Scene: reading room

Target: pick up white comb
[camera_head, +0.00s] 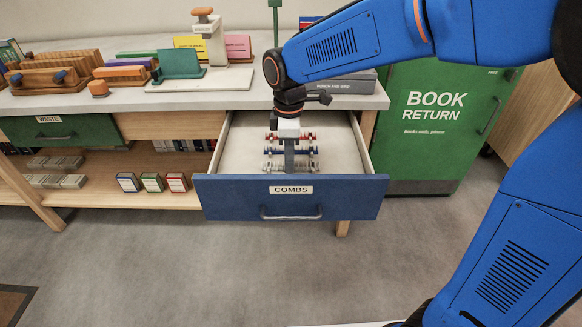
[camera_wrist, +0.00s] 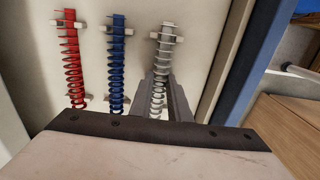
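The white comb (camera_wrist: 165,55), a spiral binding coil, lies on holders in the open drawer labelled COMBS (camera_head: 350,190). It is the rightmost of three coils in the wrist view. My gripper (camera_wrist: 163,85) reaches down into the drawer with one finger on each side of the white comb's near part. Whether the fingers press on it or leave a small gap, I cannot tell. The comb's near end is hidden behind the gripper. In the head view, my gripper (camera_head: 289,165) covers the middle of the coils, and the white comb (camera_head: 270,168) is nearest the drawer front.
A blue comb (camera_wrist: 117,60) and a red comb (camera_wrist: 71,60) lie parallel to the white one. The counter (camera_head: 130,100) is above the drawer, with a green book return bin (camera_head: 430,150) to the right.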

